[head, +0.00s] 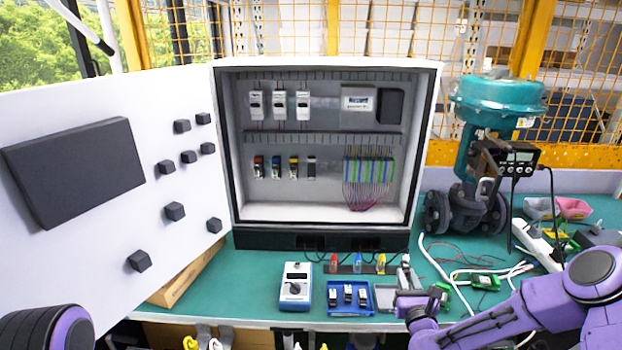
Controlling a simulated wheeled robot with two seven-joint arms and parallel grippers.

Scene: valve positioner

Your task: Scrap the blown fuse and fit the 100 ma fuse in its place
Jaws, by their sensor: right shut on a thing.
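I cannot tell which holds the blown fuse, and no 100 mA label is readable. A blue tray (350,312) on the bench holds three small black-and-white pieces. A grey tray (385,298) is beside it. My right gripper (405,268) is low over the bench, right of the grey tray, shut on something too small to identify. My left arm shows at the lower left edge; its gripper is out of view.
A blue-and-white meter (295,288) stands left of the blue tray. The white door (110,200) is swung open left. A teal valve (497,100) and loose cables (470,270) occupy the right.

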